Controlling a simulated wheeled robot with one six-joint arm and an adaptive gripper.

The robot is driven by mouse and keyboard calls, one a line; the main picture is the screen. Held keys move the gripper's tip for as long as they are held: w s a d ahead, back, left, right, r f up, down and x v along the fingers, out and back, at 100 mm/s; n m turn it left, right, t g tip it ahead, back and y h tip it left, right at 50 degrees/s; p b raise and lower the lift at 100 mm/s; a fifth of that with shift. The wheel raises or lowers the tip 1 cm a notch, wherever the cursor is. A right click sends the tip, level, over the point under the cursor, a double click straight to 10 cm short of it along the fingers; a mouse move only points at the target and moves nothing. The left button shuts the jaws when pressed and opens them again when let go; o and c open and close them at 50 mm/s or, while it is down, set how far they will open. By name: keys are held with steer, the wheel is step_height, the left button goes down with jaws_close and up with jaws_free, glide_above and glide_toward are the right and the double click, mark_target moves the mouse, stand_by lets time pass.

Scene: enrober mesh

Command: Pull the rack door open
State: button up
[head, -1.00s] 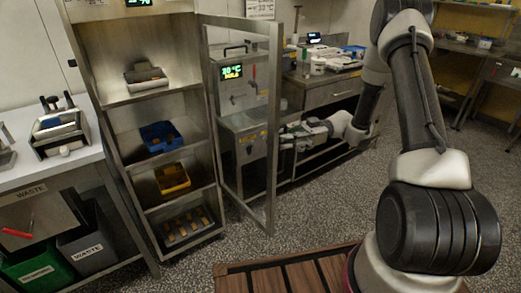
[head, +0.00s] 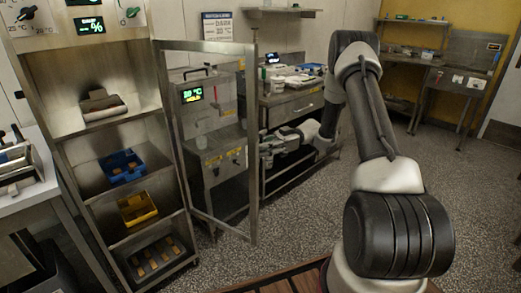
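The rack (head: 172,199) stands at the left, with its shelves facing me. Its door (head: 203,47), a metal frame with a see-through middle, stands open, swung out from the rack's right side. Its free edge (head: 252,120) is toward the right. My gripper (head: 264,149) is just right of that free edge, at about mid-height, at the end of my outstretched arm. The fingers are small and dim here. I cannot tell whether they touch the door or a handle, or whether they are open or shut.
The shelves hold a metal tray (head: 103,108), a blue bin (head: 122,172), a yellow bin (head: 137,209) and a dark tray of bars (head: 154,262). A machine with a green display (head: 192,95) shows through the door. A steel bench (head: 296,106) stands behind my gripper. Speckled floor (head: 470,180) is clear at right.

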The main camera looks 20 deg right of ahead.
steer(key=shift+o, duration=1.4)
steer(key=v, duration=1.2)
steer(key=shift+f, duration=0.1)
